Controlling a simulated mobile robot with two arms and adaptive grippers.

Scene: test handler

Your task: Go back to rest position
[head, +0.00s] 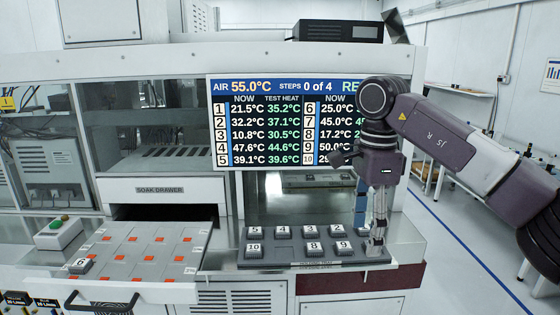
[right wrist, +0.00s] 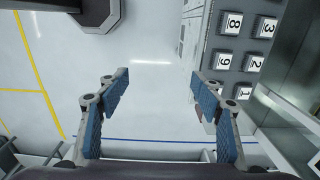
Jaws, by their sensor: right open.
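My right arm comes in from the right in the head view. My right gripper (head: 376,244) points down near the right end of the dark holding tray (head: 290,263), partly covering that end. The right wrist view shows its two blue-padded fingers spread apart (right wrist: 161,80), with nothing between them. In that view the floor lies beneath the fingers and the tray's numbered blocks (right wrist: 226,61) are to the right, beyond the right finger. My left gripper is not in view.
The open soak drawer (head: 150,243) has orange-marked places and a block numbered 6 (head: 80,265) at its front left. Several numbered blocks (head: 283,232) stand on the holding tray. A display screen (head: 285,120) hangs behind my right arm. Open floor (head: 450,260) lies right of the machine.

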